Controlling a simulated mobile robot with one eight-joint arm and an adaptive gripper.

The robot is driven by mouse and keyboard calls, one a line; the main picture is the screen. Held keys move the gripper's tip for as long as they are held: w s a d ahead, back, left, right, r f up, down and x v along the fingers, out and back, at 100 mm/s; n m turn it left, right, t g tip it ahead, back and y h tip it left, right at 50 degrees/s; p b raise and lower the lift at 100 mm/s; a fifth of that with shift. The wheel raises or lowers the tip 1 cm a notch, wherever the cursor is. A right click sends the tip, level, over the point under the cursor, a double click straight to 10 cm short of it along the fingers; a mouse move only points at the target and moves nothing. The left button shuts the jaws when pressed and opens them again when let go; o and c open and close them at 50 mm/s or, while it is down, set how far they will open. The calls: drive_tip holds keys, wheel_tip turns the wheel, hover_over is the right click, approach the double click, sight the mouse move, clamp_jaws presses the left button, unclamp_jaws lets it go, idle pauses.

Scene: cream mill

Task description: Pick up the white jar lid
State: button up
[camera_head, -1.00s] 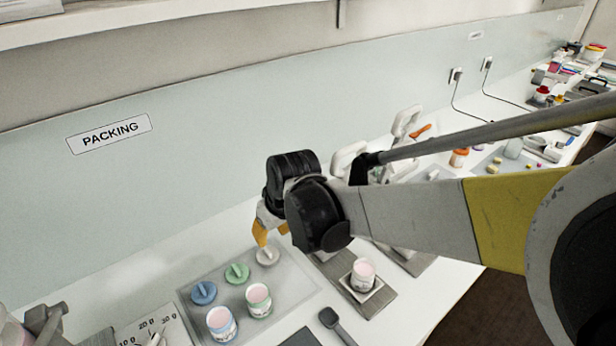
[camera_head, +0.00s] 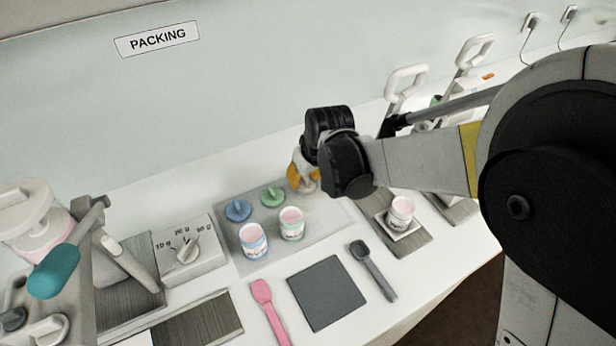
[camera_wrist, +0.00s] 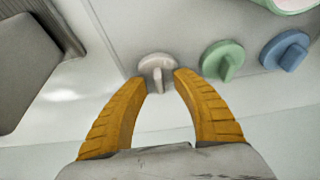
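The white jar lid (camera_wrist: 157,66), with an upright fin-like handle, lies at the edge of the grey tray in the wrist view. My gripper (camera_wrist: 162,82) is open, with its two orange fingertips on either side of the lid's handle. Whether the fingers touch it I cannot tell. In the head view my gripper (camera_head: 303,182) reaches down at the tray's back, and the lid is mostly hidden there. The green lid (camera_head: 273,196) and blue lid (camera_head: 238,210) lie in a row to its left.
A green-banded jar (camera_head: 291,224) and a blue-banded jar (camera_head: 253,241) stand on the tray (camera_head: 325,222). Another jar (camera_head: 400,212) stands on a scale to the right.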

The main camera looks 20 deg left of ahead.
clamp_jaws()
drive_tip(key=shift+r, duration=0.1)
